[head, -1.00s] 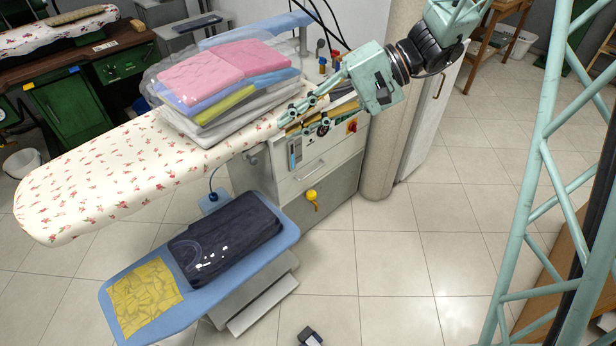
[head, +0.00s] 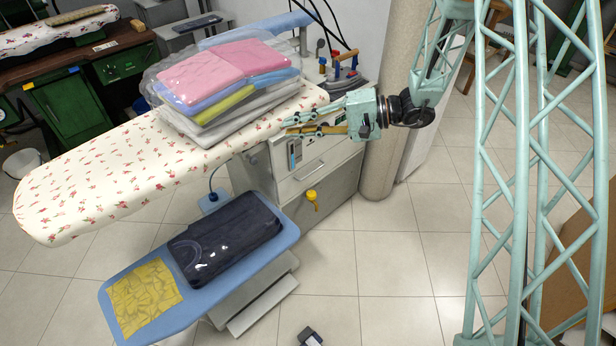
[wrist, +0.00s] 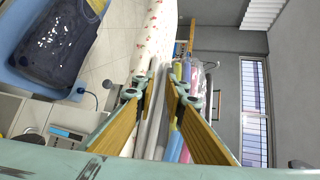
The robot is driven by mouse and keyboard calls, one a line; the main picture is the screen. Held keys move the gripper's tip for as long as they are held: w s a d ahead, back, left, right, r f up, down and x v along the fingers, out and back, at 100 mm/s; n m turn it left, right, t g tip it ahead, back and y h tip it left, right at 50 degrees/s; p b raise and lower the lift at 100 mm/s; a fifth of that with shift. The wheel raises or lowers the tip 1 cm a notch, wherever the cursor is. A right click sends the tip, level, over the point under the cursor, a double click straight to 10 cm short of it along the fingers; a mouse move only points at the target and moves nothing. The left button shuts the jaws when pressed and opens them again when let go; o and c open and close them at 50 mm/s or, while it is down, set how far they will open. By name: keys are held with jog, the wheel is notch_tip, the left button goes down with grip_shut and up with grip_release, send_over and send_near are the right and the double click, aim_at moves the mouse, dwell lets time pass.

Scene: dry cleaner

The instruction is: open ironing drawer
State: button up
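The ironing unit's grey cabinet (head: 340,198) stands under the right end of the flowered ironing board. Its drawer front (head: 325,168) has a pale bar handle (head: 309,172) and looks shut. My gripper (head: 287,124) is above the drawer handle, near the board's right end and in front of the control panel's upper part. It points left and is apart from the handle. In the wrist view my gripper (wrist: 160,92) has its two fingers spread with nothing held between them. Part of the cabinet (wrist: 60,112) shows at lower left there; the handle is not clear.
Bagged folded clothes (head: 225,80) lie on the flowered board (head: 90,185), close to my fingers. A blue lower board (head: 200,300) with a dark bagged garment (head: 225,240) juts out at left. The tiled floor (head: 390,270) at right is clear.

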jog(key=w+d+f+m+t, duration=0.25)
jog(key=w+f, duration=0.25)
jog(key=f, duration=0.5)
jog(key=w+d+f+m+t, duration=0.1)
jog(key=w+d+f+t, duration=0.2)
jog(key=w+f, duration=0.55)
jog(key=m+t+h, duration=0.3)
jog(key=t+h, duration=0.1)
send_near(308, 175)
jog(key=f+v, duration=0.1)
jog(key=v, duration=0.3)
jog(key=shift+a+r, duration=0.15)
jog(key=shift+a, duration=0.05)
jog(key=shift+w+a, duration=0.1)
jog(key=shift+a, duration=0.05)
jog(key=shift+b+x, duration=1.35)
jog(key=shift+x, duration=5.4)
jog(key=shift+w, duration=0.15)
jog(key=shift+c, duration=0.7)
grip_shut()
